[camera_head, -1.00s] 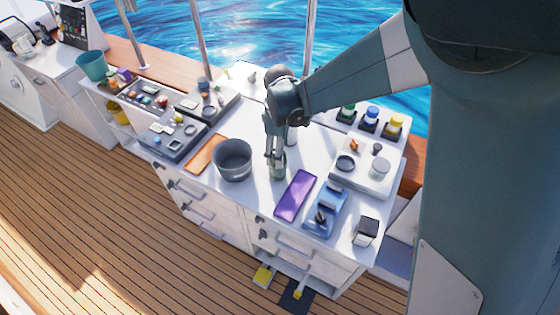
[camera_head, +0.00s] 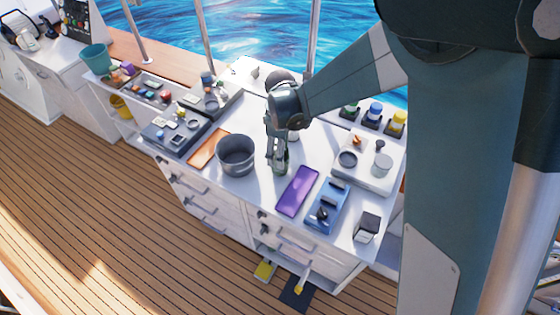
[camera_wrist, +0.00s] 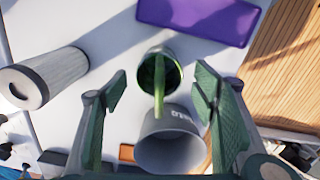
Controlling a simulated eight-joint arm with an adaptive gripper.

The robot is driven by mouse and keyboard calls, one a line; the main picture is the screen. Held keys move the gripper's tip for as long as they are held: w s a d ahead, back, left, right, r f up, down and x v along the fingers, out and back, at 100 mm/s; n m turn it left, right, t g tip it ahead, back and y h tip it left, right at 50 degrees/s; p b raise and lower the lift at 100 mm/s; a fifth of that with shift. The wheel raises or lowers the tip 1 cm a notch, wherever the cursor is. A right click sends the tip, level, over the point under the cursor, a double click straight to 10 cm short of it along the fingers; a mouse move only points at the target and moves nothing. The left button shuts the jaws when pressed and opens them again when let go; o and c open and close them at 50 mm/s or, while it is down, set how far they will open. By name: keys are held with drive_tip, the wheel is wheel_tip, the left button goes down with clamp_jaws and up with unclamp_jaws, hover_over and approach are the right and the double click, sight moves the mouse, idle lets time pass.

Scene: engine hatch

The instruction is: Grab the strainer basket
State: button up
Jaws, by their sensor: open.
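A small round green vessel with an upright green bar (camera_wrist: 160,72) stands on the white worktop and appears to be the strainer basket. In the head view, its green side (camera_head: 281,165) shows just below my gripper (camera_head: 277,160). In the wrist view, my gripper (camera_wrist: 161,88) is open, with one finger to the left and one to the right of the bar. The fingers look apart from the bar and hold nothing. Whether they touch the vessel's rim cannot be told.
A grey bucket (camera_head: 236,160) stands close to the left of the vessel. A purple tray (camera_head: 298,191) lies to its right, beside a blue tool holder (camera_head: 327,207). A pale ribbed cylinder (camera_wrist: 45,76) lies or stands near my gripper. Several small parts fill trays farther left.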

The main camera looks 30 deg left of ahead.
sight(278, 172)
drive_tip(key=shift+f, duration=0.15)
drive_tip(key=shift+f+p, duration=0.3)
drive_tip(key=shift+f, duration=2.2)
drive_tip(key=c, duration=1.1)
